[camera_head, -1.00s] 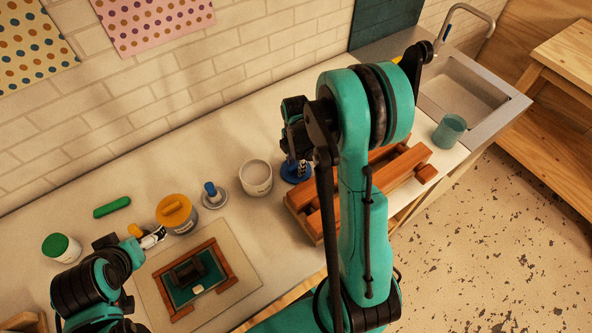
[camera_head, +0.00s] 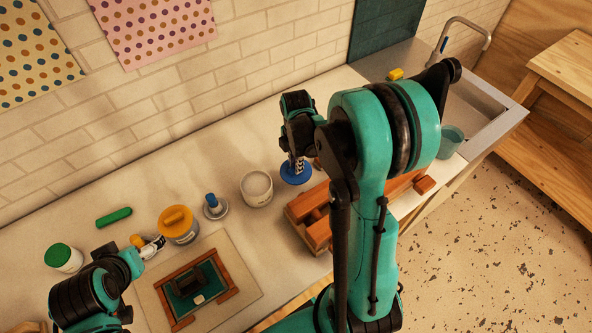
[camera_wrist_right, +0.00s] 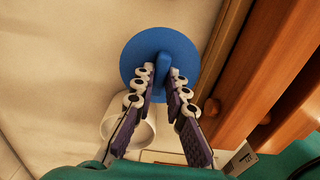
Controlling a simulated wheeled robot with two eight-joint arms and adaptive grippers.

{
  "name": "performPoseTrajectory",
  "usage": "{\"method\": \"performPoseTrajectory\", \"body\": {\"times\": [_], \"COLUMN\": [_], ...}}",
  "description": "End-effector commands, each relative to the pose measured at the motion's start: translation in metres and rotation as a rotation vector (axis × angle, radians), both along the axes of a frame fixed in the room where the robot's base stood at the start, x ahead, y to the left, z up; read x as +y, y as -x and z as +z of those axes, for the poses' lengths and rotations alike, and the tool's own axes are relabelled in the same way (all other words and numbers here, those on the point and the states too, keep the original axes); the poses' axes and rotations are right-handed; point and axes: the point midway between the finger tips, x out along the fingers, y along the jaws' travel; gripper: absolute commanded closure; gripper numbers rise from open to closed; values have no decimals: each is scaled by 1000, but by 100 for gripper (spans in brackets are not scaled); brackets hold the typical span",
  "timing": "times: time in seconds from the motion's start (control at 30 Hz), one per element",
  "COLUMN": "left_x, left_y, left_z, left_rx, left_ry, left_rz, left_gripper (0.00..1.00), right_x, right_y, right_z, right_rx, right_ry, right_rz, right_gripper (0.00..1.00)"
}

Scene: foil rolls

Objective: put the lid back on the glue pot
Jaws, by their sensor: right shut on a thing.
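The blue lid (camera_head: 295,173) is a round disc with a knob. My right gripper (camera_head: 297,162) is shut on the knob, and the lid shows beneath its fingers in the right wrist view (camera_wrist_right: 135,62). The open white pot (camera_head: 257,188) stands on the counter just left of the lid, apart from it in the head view. In the right wrist view the pot (camera_wrist_right: 138,135) is partly hidden by the fingers. My left gripper (camera_head: 153,245) is low at the left, beside the yellow-lidded jar (camera_head: 181,228); its opening is unclear.
A wooden frame (camera_head: 310,228) stands right of the pot, partly hidden by my right arm. A small blue-knobbed piece (camera_head: 213,207), a green-lidded jar (camera_head: 62,257), a green stick (camera_head: 114,217) and a mat (camera_head: 238,262) are at left. A teal cup (camera_head: 452,140) is near the sink.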

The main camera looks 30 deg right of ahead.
Motion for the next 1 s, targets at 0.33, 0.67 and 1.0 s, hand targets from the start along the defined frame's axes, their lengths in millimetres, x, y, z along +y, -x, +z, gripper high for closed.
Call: {"method": "performPoseTrajectory", "body": {"times": [0.33, 0.67, 1.0], "left_x": [0, 0, 0], "left_y": [0, 0, 0], "left_z": [41, 94, 88], "left_rx": [0, 0, 0], "left_ry": [0, 0, 0], "left_rz": [0, 0, 0], "left_gripper": [8, 8, 8], "right_x": [37, 122, 132], "right_y": [-11, -20, -20], "right_z": [59, 85, 72], "right_rx": [0, 1, 2], "right_ry": [0, 1, 1], "right_rz": [143, 480, 525], "right_gripper": [100, 100, 100]}}
